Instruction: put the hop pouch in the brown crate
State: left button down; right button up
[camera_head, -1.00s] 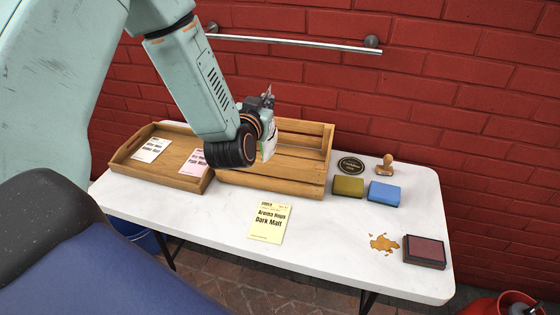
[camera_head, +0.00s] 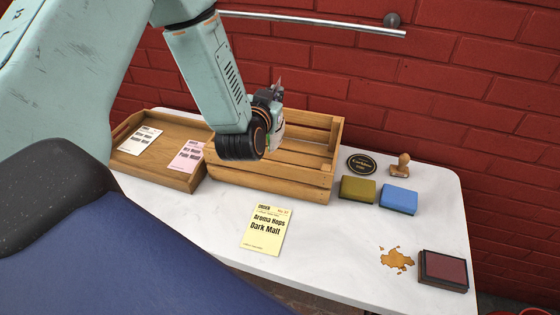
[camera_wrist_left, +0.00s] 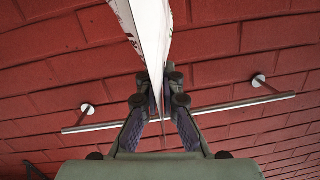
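My left gripper (camera_head: 276,98) is shut on a thin, pale pouch (camera_head: 276,136), taken to be the hop pouch, with white and some green showing. My wrist hides part of it. In the left wrist view the fingers (camera_wrist_left: 160,92) pinch the pouch (camera_wrist_left: 150,30), seen nearly edge-on. The brown crate (camera_head: 268,181), of slatted wood, stands on the table towards the back. In the head view the pouch overlaps the crate's opening; its exact height above the crate floor I cannot tell. My right gripper is not in view.
A wooden tray (camera_head: 160,173) with a white card and a pink card touches or nearly touches the crate's left side. A yellow order card (camera_head: 266,230), sponges (camera_head: 398,199), a stamp (camera_head: 400,165), an ink pad (camera_head: 443,268) and a spill (camera_head: 397,258) lie right and in front. A rail (camera_head: 310,24) crosses the wall.

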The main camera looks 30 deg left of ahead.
pick_arm(q)
jog(key=shift+w+f, duration=0.2)
jog(key=f, duration=0.3)
jog(key=f+b, duration=0.1)
jog(key=f, duration=0.4)
jog(key=shift+s+f+b, duration=0.3)
jog(key=shift+f+b, duration=0.05)
jog(key=shift+f, duration=0.05)
jog(key=shift+s+f, duration=0.15)
jog(key=shift+f, duration=0.15)
jog(key=shift+w+f, duration=0.15)
jog(key=shift+w, duration=0.05)
jog(key=c, duration=2)
grip_release()
jog(key=shift+f, duration=0.15)
jog(key=o, duration=0.5)
jog(key=shift+s+r, duration=0.15)
jog(key=shift+r, duration=0.05)
jog(key=shift+c, duration=0.2)
jog(key=shift+f, duration=0.1)
